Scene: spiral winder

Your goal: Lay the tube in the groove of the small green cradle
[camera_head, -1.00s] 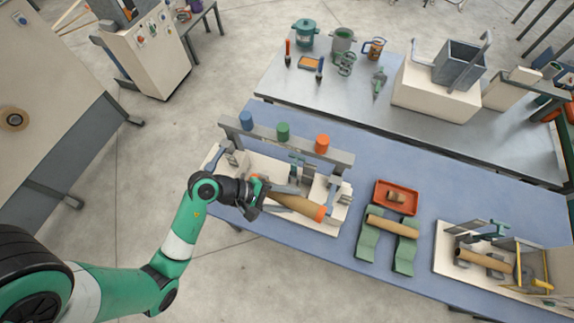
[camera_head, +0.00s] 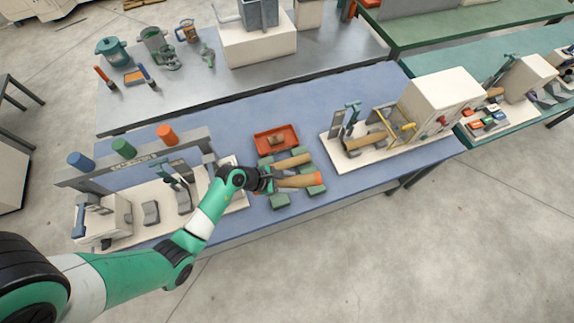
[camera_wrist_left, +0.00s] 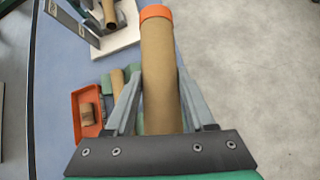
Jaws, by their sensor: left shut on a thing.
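A brown cardboard tube with an orange end (camera_head: 298,181) is held in my left gripper (camera_head: 270,180). In the left wrist view the tube (camera_wrist_left: 160,75) sits between the two grey fingers (camera_wrist_left: 158,105), its orange end pointing away. The green cradle (camera_head: 279,201), two green supports side by side, lies below the held tube. A second, plain brown tube (camera_head: 292,160) lies across the far part of the cradle. The held tube is on its near side. I cannot tell whether the held tube touches the cradle; the tube and gripper hide part of it. My right gripper is not in view.
An orange-red tray (camera_head: 260,147) holding a short brown roll stands behind the cradle. A winding machine (camera_head: 122,205) stands at left, and another fixture with a tube (camera_head: 365,143) at right. Blue table is clear between cradle and right fixture.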

